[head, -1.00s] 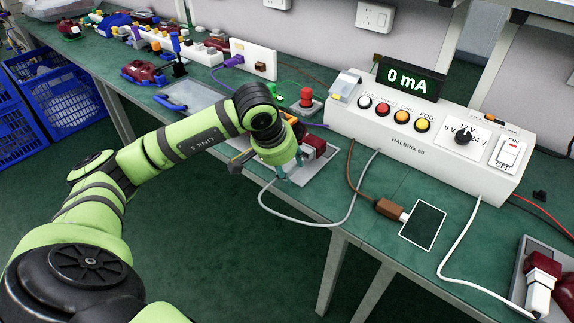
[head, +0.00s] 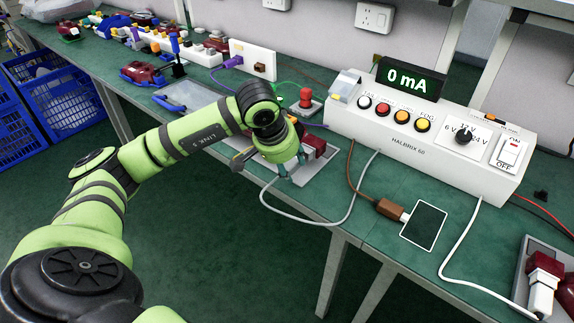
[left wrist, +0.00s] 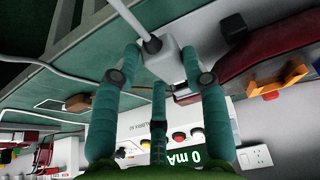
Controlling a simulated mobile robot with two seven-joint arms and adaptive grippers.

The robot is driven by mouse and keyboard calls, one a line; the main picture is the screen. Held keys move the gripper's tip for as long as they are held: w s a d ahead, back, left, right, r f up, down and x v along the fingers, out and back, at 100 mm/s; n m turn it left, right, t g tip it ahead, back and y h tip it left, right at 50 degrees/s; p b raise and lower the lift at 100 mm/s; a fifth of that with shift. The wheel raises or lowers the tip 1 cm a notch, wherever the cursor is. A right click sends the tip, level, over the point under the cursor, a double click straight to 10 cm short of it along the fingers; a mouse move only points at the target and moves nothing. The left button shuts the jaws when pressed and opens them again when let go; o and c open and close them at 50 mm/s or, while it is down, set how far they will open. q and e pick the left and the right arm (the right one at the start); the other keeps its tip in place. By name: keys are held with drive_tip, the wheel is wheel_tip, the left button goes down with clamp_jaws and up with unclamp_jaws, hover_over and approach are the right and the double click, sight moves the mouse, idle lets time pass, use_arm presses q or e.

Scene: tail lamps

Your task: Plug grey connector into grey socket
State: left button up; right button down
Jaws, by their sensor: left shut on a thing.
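My left gripper (head: 285,172) is low over the near edge of the bench, at a grey tray (head: 322,172) with a dark red lamp (head: 318,146). In the left wrist view, its teal fingers (left wrist: 160,66) are shut on the light grey connector (left wrist: 168,62). A grey cable (left wrist: 151,44) runs from the connector. The lamp (left wrist: 275,52) is to the right of the connector there, with a small dark block (left wrist: 234,28) at its near end. A gap shows between connector and block. I cannot tell whether this block is the grey socket. My right gripper is not in view.
A white control box (head: 425,138) with a 0 mA display (head: 411,78) stands to the right. A brown connector (head: 390,208) and a dark panel (head: 424,226) lie in front. Another lamp (head: 543,272) is at the far right. A red button (head: 306,97) stands behind the tray.

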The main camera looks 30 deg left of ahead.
use_arm(q)
drive_tip(key=shift+w+d, duration=0.1)
drive_tip(key=shift+w, duration=1)
drive_tip(key=o, duration=1.3)
drive_tip(key=shift+c, duration=0.2)
drive_tip(key=v, duration=1.2)
